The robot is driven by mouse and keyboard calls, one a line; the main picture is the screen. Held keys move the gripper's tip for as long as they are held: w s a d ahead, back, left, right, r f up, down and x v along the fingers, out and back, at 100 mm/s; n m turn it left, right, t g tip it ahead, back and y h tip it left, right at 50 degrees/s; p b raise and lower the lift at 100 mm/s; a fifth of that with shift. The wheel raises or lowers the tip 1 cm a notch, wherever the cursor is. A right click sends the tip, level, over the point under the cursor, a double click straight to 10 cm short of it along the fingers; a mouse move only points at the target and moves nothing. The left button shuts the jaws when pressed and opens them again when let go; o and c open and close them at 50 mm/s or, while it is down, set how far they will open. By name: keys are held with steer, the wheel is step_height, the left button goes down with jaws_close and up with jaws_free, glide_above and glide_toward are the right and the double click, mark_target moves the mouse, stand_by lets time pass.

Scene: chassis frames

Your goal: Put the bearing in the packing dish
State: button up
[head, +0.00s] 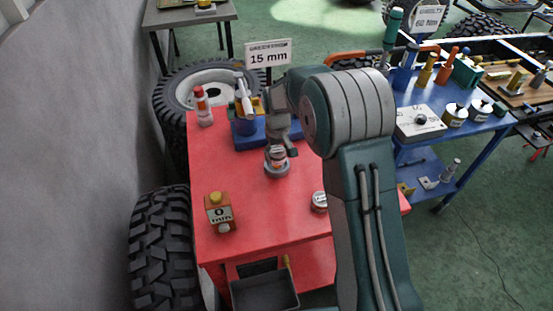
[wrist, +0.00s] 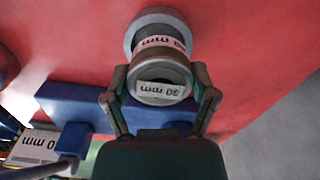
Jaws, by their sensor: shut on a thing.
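The bearing (wrist: 160,66), a short grey ring-like cylinder with a white "30 mm" tag, sits between the two fingers of my gripper (wrist: 160,84) in the wrist view. Just beyond it is a round grey dish (wrist: 150,18) with a pale number label, on the red table. In the head view the dish (head: 278,173) is near the table's middle, with my gripper (head: 282,149) right above it. The bearing is largely hidden there by gripper and label. I cannot tell whether bearing and dish touch.
The red table (head: 255,215) also bears a small labelled can (head: 319,201), a yellow-brown "0 mm" block (head: 219,212), a red-capped bottle (head: 203,106) and a blue stand (head: 245,136). A "15 mm" sign (head: 268,55) stands behind. The table's front left is partly clear.

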mark_target(277, 159)
steer(key=shift+w+f, duration=0.4)
steer(key=shift+f, duration=1.5)
steer(key=o, duration=1.2)
steer(key=shift+f, duration=0.15)
step_height(277, 159, up, 12)
steer(key=shift+r, duration=0.1)
